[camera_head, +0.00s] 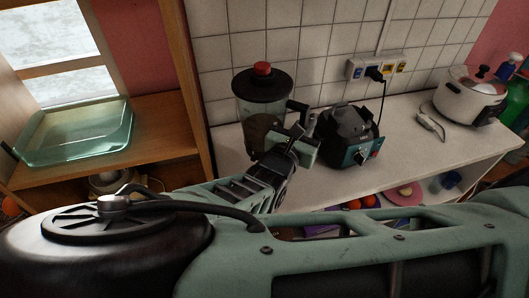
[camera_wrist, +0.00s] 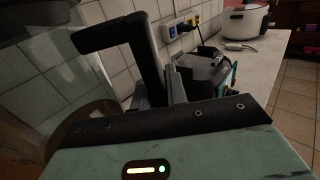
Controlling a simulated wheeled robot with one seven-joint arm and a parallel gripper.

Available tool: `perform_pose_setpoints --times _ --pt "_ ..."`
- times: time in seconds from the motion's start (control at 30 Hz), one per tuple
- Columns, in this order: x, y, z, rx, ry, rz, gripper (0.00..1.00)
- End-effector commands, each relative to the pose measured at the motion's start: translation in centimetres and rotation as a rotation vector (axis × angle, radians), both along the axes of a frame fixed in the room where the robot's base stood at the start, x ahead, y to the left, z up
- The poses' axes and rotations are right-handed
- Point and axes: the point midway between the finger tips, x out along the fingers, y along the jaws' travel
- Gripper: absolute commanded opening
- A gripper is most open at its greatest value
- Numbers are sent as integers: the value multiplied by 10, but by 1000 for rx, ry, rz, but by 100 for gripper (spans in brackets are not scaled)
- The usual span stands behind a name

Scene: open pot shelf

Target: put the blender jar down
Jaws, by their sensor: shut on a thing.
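The blender jar (camera_head: 262,100) is clear with a black lid and a red knob. It looks upright at the left end of the white counter (camera_head: 420,150). In the wrist view, part of the jar (camera_wrist: 45,90) and its black handle (camera_wrist: 120,35) show at close range. My gripper (camera_head: 298,136) is shut on the handle at the jar's right side; its fingers (camera_wrist: 165,88) also show in the wrist view. The jar's bottom is partly hidden by my arm, so I cannot tell whether it touches the counter. The dark blender base (camera_head: 348,138) stands apart, right of the jar.
A plug sits in the wall socket (camera_head: 376,70) behind the base. A white cooker (camera_head: 470,96) and green bottles (camera_head: 516,95) stand far right. A glass dish (camera_head: 75,132) sits on the wooden shelf at left.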

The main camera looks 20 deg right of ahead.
Motion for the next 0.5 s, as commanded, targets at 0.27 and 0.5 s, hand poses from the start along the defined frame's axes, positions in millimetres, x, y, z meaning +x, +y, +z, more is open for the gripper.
perform_pose_setpoints --times 0.27,0.5 --pt "0 0 -36 1 -5 -1 0" --pt "0 0 -60 2 -5 0 0"
